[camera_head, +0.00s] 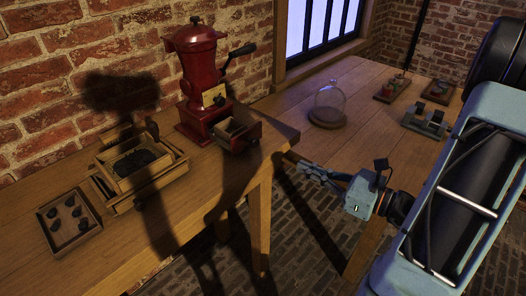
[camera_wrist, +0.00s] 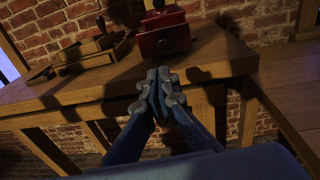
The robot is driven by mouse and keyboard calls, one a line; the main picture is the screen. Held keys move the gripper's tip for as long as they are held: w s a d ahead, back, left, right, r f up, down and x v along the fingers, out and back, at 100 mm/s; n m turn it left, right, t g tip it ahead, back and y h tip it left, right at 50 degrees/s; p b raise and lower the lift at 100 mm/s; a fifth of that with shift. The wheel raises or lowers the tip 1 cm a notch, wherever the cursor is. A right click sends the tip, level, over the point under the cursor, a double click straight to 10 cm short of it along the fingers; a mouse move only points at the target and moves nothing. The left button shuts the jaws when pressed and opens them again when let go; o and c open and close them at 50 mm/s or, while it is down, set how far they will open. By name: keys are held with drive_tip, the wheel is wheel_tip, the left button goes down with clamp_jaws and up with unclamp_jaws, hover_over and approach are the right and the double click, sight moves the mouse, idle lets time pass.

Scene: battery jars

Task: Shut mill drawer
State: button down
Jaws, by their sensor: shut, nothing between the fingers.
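The red mill (camera_head: 198,75) stands upright on the wooden bench by the brick wall, with a crank on its right side. Its small drawer (camera_head: 236,132) sticks out of the base towards the front right, partly in shadow, and its open top shows. In the wrist view the red drawer front (camera_wrist: 164,40) is beyond the fingers, near the bench edge. My gripper (camera_head: 291,157) is off the bench's right end, below and right of the drawer and apart from it. In the wrist view my gripper (camera_wrist: 160,75) has its fingers together with nothing between them.
A wooden box with dark contents (camera_head: 135,168) and a small tray of dark pieces (camera_head: 68,222) stand left on the bench. A glass dome (camera_head: 328,104) and small trays (camera_head: 391,89) are on the table at the right.

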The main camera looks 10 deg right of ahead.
approach(240, 131)
drive_tip(key=shift+s+a+f+m+t, duration=0.3)
drive_tip(key=shift+s+f+m+t, duration=0.1)
drive_tip(key=shift+f, duration=0.1)
idle(0.3)
drive_tip(key=b+x, duration=0.1)
drive_tip(key=x, duration=1)
drive_tip(key=shift+w, duration=0.45)
drive_tip(key=shift+w+a+r, duration=0.15)
drive_tip(key=shift+w+r, duration=0.05)
